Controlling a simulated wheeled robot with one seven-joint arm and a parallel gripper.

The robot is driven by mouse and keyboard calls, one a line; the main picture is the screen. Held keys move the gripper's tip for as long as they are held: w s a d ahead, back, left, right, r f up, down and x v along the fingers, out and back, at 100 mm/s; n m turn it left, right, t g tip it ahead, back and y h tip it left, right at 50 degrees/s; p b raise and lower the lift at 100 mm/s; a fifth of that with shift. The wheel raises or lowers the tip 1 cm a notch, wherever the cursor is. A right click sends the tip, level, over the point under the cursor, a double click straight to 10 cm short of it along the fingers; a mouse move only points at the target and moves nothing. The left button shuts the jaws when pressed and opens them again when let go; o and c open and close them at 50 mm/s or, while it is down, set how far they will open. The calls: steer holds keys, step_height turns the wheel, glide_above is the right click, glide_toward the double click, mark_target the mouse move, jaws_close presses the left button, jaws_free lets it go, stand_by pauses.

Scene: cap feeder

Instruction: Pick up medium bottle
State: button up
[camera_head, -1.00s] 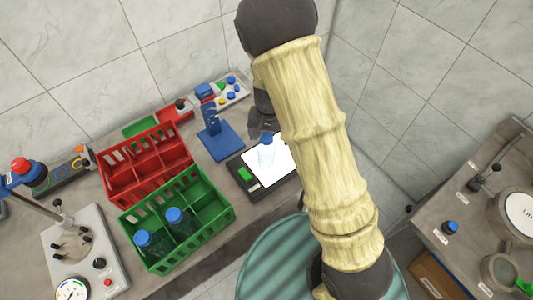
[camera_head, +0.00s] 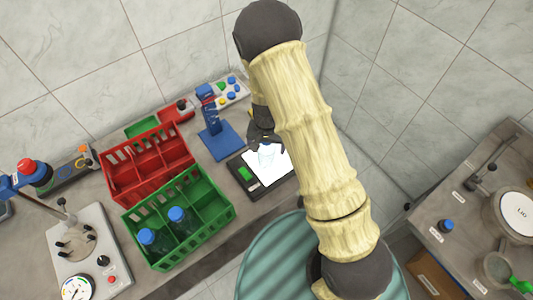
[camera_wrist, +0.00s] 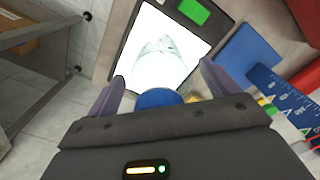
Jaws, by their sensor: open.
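A clear bottle stands on the lit white pad (camera_head: 281,165); its pale body (camera_head: 266,157) shows in the head view, where my gripper hides its cap. In the wrist view, the blue cap (camera_wrist: 158,97) lies between the two fingers and the clear body (camera_wrist: 160,60) shows against the lit pad. My gripper (camera_head: 265,142) is at the cap, with its fingers (camera_wrist: 160,84) apart on either side of it. I see no clear contact. Two more blue-capped bottles, one (camera_head: 148,239) at left and one (camera_head: 179,218) at right, stand in the green crate (camera_head: 214,238).
An empty red crate (camera_head: 148,164) stands behind the green one. A blue stand (camera_head: 220,142) is close left of the pad. A button panel (camera_head: 232,92) is behind. A gauge box (camera_head: 85,250) is at left. A second bench (camera_head: 450,185) is at right.

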stand_by(0.4)
jaws_close()
steer(key=shift+w+r, duration=0.1)
steer(key=shift+r, duration=0.05)
step_height(320, 180, up, 10)
steer(key=shift+f+b, duration=0.1)
steer(key=shift+b, duration=0.95)
